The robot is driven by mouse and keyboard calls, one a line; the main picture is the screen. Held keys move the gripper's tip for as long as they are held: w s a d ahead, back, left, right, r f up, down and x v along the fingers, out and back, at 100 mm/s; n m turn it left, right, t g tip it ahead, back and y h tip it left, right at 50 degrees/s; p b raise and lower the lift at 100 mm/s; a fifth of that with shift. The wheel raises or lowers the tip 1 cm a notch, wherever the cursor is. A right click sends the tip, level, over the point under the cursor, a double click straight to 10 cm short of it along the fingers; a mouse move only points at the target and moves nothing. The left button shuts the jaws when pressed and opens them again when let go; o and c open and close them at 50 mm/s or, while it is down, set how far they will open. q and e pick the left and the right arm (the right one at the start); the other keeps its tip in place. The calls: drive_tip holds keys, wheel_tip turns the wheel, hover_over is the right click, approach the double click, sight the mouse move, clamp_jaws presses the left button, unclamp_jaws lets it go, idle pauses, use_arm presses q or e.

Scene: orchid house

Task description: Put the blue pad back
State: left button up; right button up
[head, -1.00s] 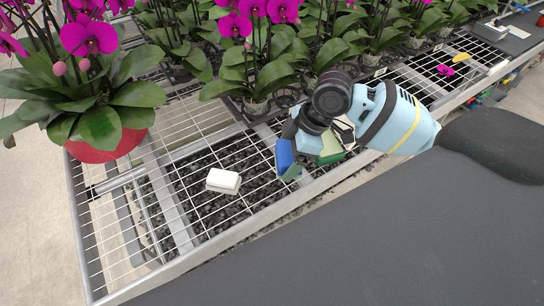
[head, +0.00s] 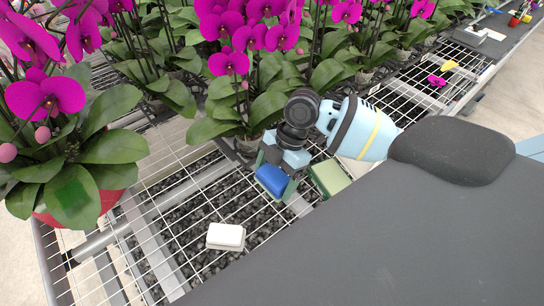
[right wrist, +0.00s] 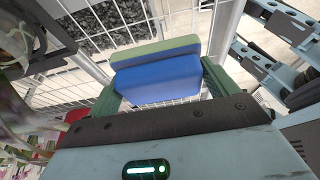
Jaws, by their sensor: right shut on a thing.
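The blue pad (head: 271,181) is held between the fingers of my right gripper (head: 276,179), above the wire-mesh bench (head: 180,192). In the right wrist view, the blue pad (right wrist: 158,80) fills the space between the two green fingers. A light green strip shows along its far edge there; I cannot tell whether it belongs to the pad. A white pad (head: 225,236) lies on the mesh nearer to me, left of the gripper. A green pad (head: 329,178) is right of the gripper, apart from the blue one. My left gripper is out of view.
A potted orchid in a red pot (head: 108,200) stands at the left. A row of orchids (head: 265,100) stands behind the gripper. A yellow item (head: 449,66) and a magenta flower (head: 436,81) lie far right on the bench. Mesh around the white pad is bare.

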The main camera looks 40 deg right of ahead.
sight(270, 208)
drive_tip(key=shift+f+b, duration=0.3)
drive_tip(key=shift+f, duration=4.5)
drive_tip(key=shift+f, duration=0.2)
drive_tip(key=o, duration=0.7)
drive_tip(key=shift+r, duration=0.1)
drive_tip(key=v, duration=1.2)
drive_tip(key=shift+r, duration=0.15)
